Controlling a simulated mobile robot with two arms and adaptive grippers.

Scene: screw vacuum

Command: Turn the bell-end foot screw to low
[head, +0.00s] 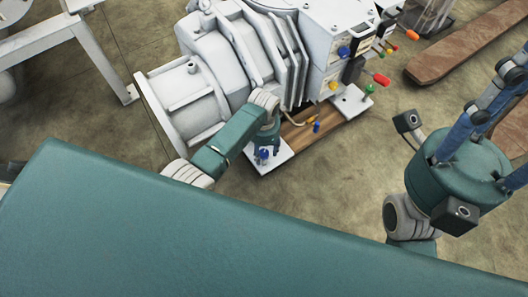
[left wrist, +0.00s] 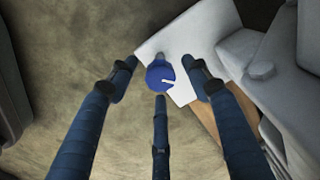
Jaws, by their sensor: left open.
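The foot screw with a round blue knob (head: 263,155) stands on a white foot plate (head: 276,165) below the pump's bell end.
The large white pump (head: 205,50) stands behind my left arm. A second foot with a green knob (head: 369,89) is to the right. Red, yellow and blue knobs are on the pump's side. Wooden planks (head: 465,45) lie at the back right. The floor in front is clear.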

